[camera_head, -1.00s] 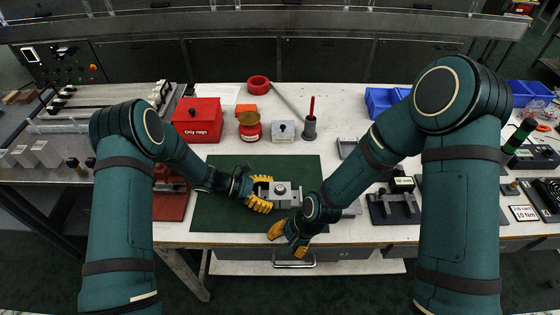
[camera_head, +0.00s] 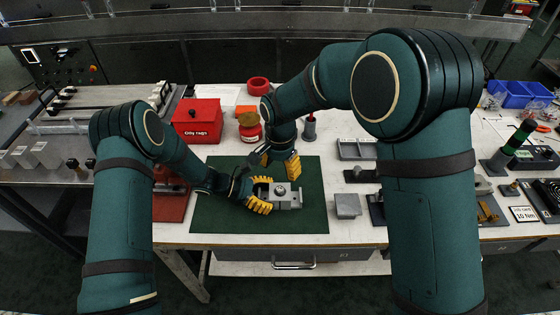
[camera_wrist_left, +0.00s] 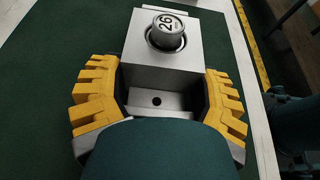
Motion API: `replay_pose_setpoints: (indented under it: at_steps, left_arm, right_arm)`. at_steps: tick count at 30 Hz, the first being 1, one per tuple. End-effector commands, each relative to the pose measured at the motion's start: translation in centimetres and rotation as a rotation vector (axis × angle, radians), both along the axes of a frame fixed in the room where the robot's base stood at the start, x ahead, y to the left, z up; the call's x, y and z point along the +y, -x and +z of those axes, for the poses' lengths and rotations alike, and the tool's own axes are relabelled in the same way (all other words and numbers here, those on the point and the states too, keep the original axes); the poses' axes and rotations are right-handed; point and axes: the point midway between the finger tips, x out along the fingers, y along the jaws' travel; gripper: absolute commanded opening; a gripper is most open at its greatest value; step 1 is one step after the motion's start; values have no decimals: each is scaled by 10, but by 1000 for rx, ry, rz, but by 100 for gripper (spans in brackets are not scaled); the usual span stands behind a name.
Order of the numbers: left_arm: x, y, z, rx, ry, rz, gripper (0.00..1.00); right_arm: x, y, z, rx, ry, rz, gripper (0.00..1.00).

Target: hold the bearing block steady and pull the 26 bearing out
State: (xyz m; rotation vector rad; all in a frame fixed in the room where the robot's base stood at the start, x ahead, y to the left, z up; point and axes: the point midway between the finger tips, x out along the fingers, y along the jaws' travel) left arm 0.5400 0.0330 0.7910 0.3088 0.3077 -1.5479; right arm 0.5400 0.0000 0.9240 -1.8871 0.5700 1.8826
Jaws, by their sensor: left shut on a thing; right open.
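The grey bearing block (camera_head: 290,202) sits on the green mat (camera_head: 225,220). In the left wrist view the block (camera_wrist_left: 150,75) shows a round bearing marked 26 (camera_wrist_left: 167,31) seated in its bore, its top standing above the block's face. My left gripper (camera_head: 260,194) is shut on the block, with yellow fingers on its two sides, also in the left wrist view (camera_wrist_left: 158,105). My right gripper (camera_head: 280,165) is open with its yellow fingers pointing down, just behind and above the block. The bearing (camera_head: 280,189) is small in the head view.
A red Oily rags box (camera_head: 197,121), a red tin (camera_head: 250,128) and a dark holder with a red-handled tool (camera_head: 309,128) stand behind the mat. A grey block (camera_head: 347,205) stands right of the mat. The mat's front is clear.

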Motion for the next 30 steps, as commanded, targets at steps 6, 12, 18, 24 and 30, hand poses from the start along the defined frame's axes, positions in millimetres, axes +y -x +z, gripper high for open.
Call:
replay_pose_setpoints:
  at_steps: [6,12,18,24,30]
  left_arm:
    - [1,0,0,0,-1,1,30]
    - [0,0,0,0,-1,1,30]
    - [0,0,0,0,-1,1,30]
    - [0,0,0,0,-1,1,30]
    - [0,0,0,0,-1,1,30]
  right_arm:
    - [0,1,-42,4,1,0,60]
    - [0,1,-73,3,-1,0,60]
    - [0,0,-91,2,-1,1,60]
    - [0,0,-95,1,-2,0,60]
    - [0,0,-95,0,-1,1,59]
